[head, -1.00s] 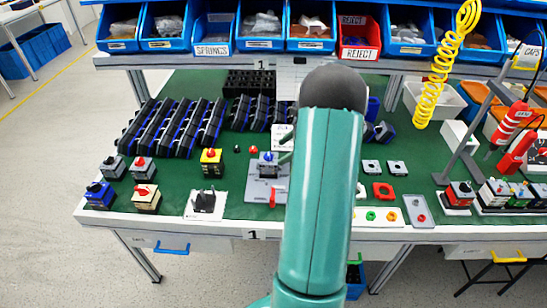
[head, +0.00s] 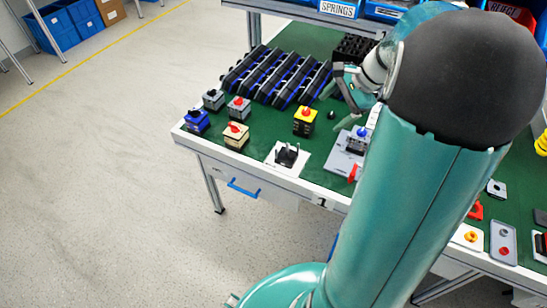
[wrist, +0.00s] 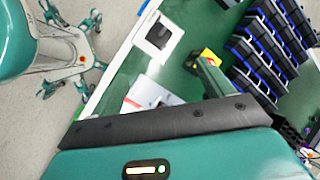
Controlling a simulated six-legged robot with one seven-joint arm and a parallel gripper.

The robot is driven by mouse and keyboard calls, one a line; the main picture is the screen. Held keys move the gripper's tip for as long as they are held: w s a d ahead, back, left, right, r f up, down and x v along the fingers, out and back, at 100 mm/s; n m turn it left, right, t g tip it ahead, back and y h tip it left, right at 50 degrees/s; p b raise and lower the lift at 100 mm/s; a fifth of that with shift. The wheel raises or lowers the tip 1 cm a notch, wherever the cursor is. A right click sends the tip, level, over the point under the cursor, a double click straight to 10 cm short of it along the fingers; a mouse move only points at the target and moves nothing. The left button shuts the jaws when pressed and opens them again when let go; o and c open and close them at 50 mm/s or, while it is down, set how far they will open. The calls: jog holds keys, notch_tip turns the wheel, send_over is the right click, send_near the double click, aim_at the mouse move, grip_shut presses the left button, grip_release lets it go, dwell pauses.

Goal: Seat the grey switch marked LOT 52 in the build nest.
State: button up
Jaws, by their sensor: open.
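Two grey switches stand at the bench's left end in the head view: one with a dark knob (head: 213,99) and one with a red knob (head: 238,108). A grey block with a blue knob (head: 356,140) sits on a grey plate with a red handle (head: 346,165). A black fixture (head: 288,155) stands on a white plate nearer the front edge; it also shows in the wrist view (wrist: 158,34). No LOT marking is readable, and I cannot tell which fixture is the build nest. My gripper (head: 339,98) is open and empty above the bench, right of the yellow switch.
A blue switch (head: 197,121), a cream switch (head: 236,135) and a yellow switch (head: 304,121) stand nearby. Black-and-blue racks (head: 277,77) fill the area behind. My arm hides much of the bench's middle. Open floor lies left of the bench.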

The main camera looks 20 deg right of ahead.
jog(key=s+a+r+n+h, duration=0.1)
jog(key=s+a+r+n, duration=0.1)
jog(key=s+a+n, duration=0.2)
jog(key=s+a+r+n+t+h, duration=0.1)
jog(key=s+a+r+n+h, duration=0.1)
jog(key=s+a+n, duration=0.3)
jog(key=s+a+r+n+h, duration=0.1)
jog(key=s+a+r+n, duration=0.2)
jog(key=a+n, duration=0.6)
jog(key=s+a, duration=0.2)
jog(key=a, duration=0.4)
jog(key=shift+t, duration=0.4)
jog(key=shift+s, duration=0.1)
